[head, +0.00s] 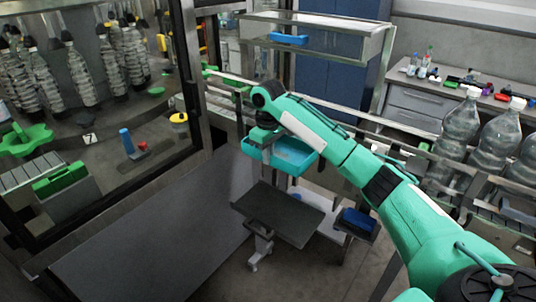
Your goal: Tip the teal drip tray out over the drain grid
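The teal drip tray (292,156) is in the middle of the head view, open side up and roughly level, beside the conveyor frame. My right arm reaches in from the right, and its gripper (262,137) points down at the tray's left end. The fingertips are small and dark there, so I cannot tell whether they are closed on the rim. My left gripper is not in view. I cannot clearly make out a drain grid; a dark flat plate (278,213) on a stand is below the tray.
A glass-walled machine (95,130) fills the left. Large clear bottles (460,125) stand on the conveyor at right. A blue bin (357,222) is right of the dark plate. A drawer bench (425,100) is at the back right.

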